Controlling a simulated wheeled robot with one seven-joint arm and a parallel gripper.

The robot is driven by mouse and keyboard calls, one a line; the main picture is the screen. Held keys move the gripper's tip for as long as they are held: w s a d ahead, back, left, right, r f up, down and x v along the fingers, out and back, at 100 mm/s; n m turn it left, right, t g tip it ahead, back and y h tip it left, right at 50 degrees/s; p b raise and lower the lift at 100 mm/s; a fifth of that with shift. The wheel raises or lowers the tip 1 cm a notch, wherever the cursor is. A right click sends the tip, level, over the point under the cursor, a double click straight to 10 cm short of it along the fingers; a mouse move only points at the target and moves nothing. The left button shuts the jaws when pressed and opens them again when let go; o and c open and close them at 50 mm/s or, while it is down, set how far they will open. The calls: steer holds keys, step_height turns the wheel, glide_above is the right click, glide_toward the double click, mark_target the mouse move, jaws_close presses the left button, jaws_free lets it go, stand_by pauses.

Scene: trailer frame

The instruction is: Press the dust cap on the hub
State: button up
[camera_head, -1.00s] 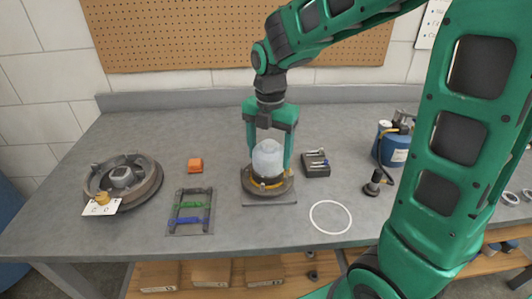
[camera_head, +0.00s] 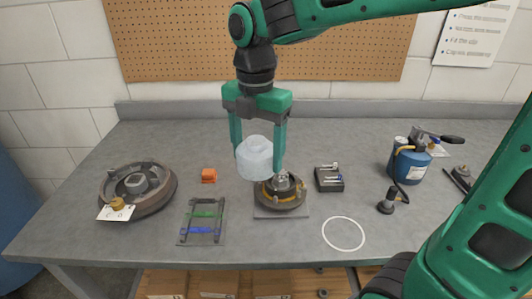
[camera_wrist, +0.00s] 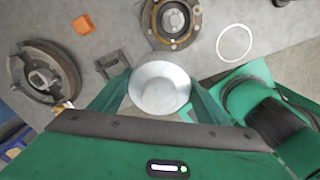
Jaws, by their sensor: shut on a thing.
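My gripper (camera_head: 256,158) is shut on a translucent whitish cup-shaped piece (camera_head: 255,155), which looks like the dust cap. It is held in the air, up and left of the hub (camera_head: 283,190). The hub sits on a grey square plate (camera_head: 264,213), with a metal centre and a yellowish ring showing. In the wrist view the cap (camera_wrist: 160,86) is between the two green fingers, its round face towards the camera. The hub (camera_wrist: 173,20) shows beyond it at the top, apart from the cap.
A brake drum (camera_head: 160,196) with a tag lies at left. An orange block (camera_head: 209,175), a rack with green and blue bars (camera_head: 187,222), a dark block with metal pins (camera_head: 330,184) and a blue canister (camera_head: 411,166) stand around. A white ring (camera_head: 343,248) marks bare bench at front right.

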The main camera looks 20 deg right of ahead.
mark_target(282, 172)
steer(key=shift+s+a+r, duration=0.2)
steer(key=shift+a+r, duration=0.05)
steer(key=shift+a, duration=0.1)
steer(key=w+d+f+m, duration=0.1)
steer(key=d, duration=0.2)
steer(key=w+d+f+m, duration=0.1)
steer(key=w+d+m, duration=0.1)
steer(key=w+d+f+m, duration=0.1)
steer(key=w+d+m, duration=0.1)
steer(key=d, duration=0.1)
steer(key=shift+w+d+f, duration=0.15)
steer(key=shift+d+f, duration=0.2)
steer(key=shift+f, duration=0.05)
steer(key=shift+w+d+f+m, duration=0.1)
steer(key=shift+d+f+m, duration=0.05)
steer(key=shift+m, duration=0.15)
steer(key=shift+f, duration=3.05)
steer(key=shift+r, duration=0.1)
steer(key=shift+f, duration=0.2)
